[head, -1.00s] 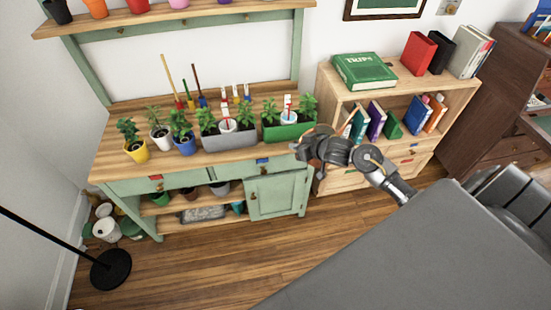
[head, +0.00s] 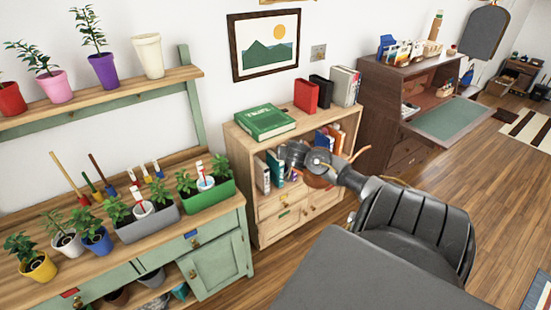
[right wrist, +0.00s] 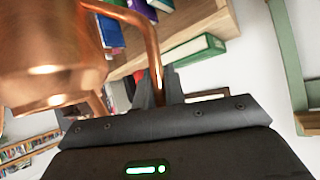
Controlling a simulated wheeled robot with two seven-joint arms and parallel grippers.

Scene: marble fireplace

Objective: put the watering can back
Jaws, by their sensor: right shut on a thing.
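The copper watering can (right wrist: 45,50) fills the left of the right wrist view, with its curved handle between the fingers of my right gripper (right wrist: 158,88). In the head view, my right gripper (head: 298,157) is in front of the low bookcase and shut on the can's handle. It hides much of the can (head: 318,181); a little copper shows below and right of the hand. The can is held in the air.
A green potting bench (head: 215,218) with potted plants and tools stands at left, below a shelf of pots (head: 130,90). The wooden bookcase (head: 262,222) holds books, with a green book (head: 264,122) on top. A dark desk (head: 385,85) stands right. Floor (head: 480,170) at right is clear.

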